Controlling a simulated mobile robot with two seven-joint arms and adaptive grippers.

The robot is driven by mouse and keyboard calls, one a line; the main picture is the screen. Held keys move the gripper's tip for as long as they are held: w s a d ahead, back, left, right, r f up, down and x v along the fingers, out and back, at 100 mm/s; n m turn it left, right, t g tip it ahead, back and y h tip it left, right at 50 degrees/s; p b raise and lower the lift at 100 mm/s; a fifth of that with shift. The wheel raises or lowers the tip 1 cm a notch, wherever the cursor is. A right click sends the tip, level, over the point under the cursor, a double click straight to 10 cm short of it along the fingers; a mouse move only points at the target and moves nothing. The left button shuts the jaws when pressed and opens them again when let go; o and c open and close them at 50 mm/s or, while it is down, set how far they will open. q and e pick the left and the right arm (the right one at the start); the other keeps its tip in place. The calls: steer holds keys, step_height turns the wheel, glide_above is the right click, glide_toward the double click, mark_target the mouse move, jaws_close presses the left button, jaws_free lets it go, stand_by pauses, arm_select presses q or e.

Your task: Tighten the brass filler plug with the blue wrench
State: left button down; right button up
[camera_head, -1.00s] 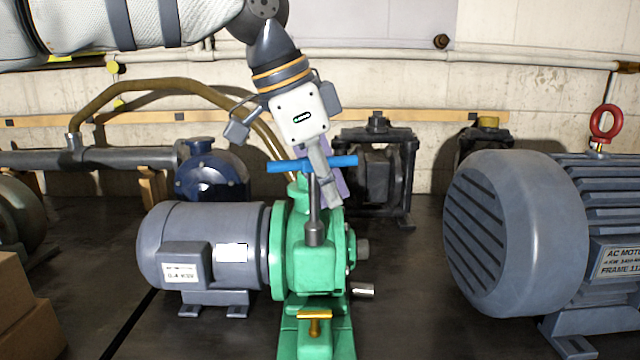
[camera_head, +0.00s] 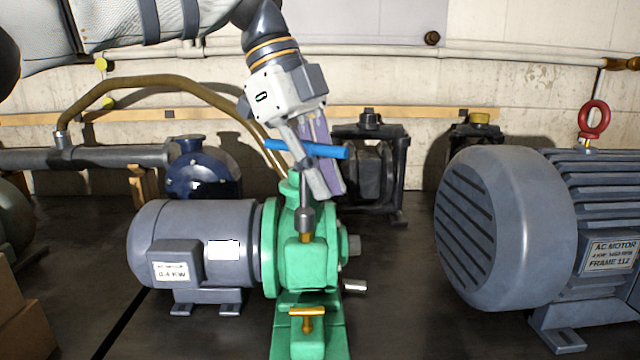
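The blue wrench has a blue crossbar (camera_head: 280,146) and a grey shaft ending in a dark socket (camera_head: 304,220). It stands nearly upright over the green pump (camera_head: 312,265). The brass filler plug (camera_head: 306,238) shows as a small brass piece right under the socket, at the pump's top; whether the two touch I cannot tell. My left gripper (camera_head: 322,188) comes down from above and its fingers close around the wrench near the crossbar, hiding part of the bar and upper shaft. My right gripper is not in view.
A brass T-shaped fitting (camera_head: 307,314) sits low on the pump's front. A grey motor (camera_head: 195,245) joins the pump at left. A large grey AC motor (camera_head: 510,235) stands at right. Dark machines (camera_head: 370,165) stand behind. The bench between pump and large motor is mostly clear.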

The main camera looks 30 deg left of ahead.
arm_select(q)
steer(key=shift+r, duration=2.55)
